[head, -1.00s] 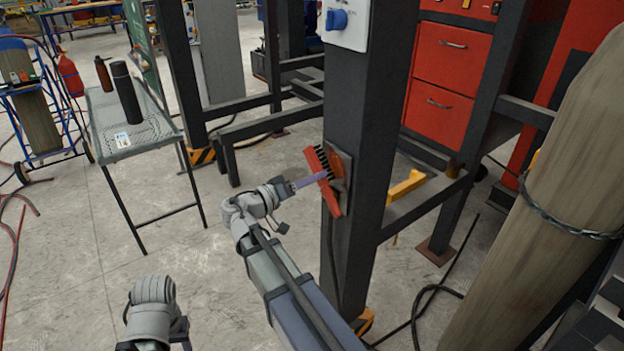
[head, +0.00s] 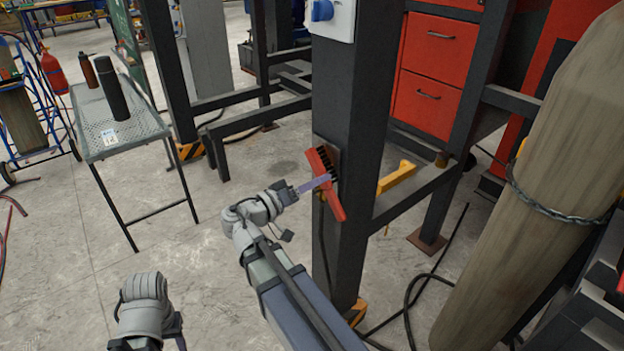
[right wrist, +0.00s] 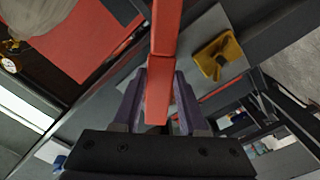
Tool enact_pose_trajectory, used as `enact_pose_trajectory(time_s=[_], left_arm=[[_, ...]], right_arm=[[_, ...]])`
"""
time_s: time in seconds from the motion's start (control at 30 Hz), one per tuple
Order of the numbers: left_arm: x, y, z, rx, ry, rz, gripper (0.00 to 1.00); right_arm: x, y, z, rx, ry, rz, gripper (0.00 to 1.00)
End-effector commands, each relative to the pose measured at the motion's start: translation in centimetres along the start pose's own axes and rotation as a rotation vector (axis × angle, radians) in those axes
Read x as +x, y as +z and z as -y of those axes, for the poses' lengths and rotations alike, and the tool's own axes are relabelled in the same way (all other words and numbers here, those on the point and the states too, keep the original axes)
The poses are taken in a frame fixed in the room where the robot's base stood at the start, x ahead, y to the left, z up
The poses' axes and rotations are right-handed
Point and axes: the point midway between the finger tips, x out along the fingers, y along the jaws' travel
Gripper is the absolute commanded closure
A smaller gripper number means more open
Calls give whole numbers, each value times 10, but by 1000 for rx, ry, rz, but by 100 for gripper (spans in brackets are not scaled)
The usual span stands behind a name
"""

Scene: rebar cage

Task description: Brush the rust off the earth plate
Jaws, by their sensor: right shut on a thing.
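A red-handled brush (head: 326,184) with dark bristles is tilted across the face of the dark steel post (head: 355,120). My right gripper (head: 328,180) is shut on the brush around its middle. In the right wrist view the red handle (right wrist: 162,75) runs between the two purple fingers. My left gripper (head: 176,335) is at the bottom left, partly out of frame, apart from these things.
A yellow bracket (head: 397,178) sits on the cross rail right of the post. A grey mesh table (head: 140,130) with a black flask (head: 112,88) stands at the left. A large chained cylinder (head: 530,200) is at the right. Black cable (head: 410,310) lies on the floor.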

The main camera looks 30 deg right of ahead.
Motion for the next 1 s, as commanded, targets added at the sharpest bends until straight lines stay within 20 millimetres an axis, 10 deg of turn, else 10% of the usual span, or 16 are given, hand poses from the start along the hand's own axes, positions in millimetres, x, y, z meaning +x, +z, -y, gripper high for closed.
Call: enact_pose_trajectory(time_s=[1.0], left_arm=[[0, 0, 0, 0, 0, 0, 50]], right_arm=[[2, -4, 4, 0, 0, 0, 100]])
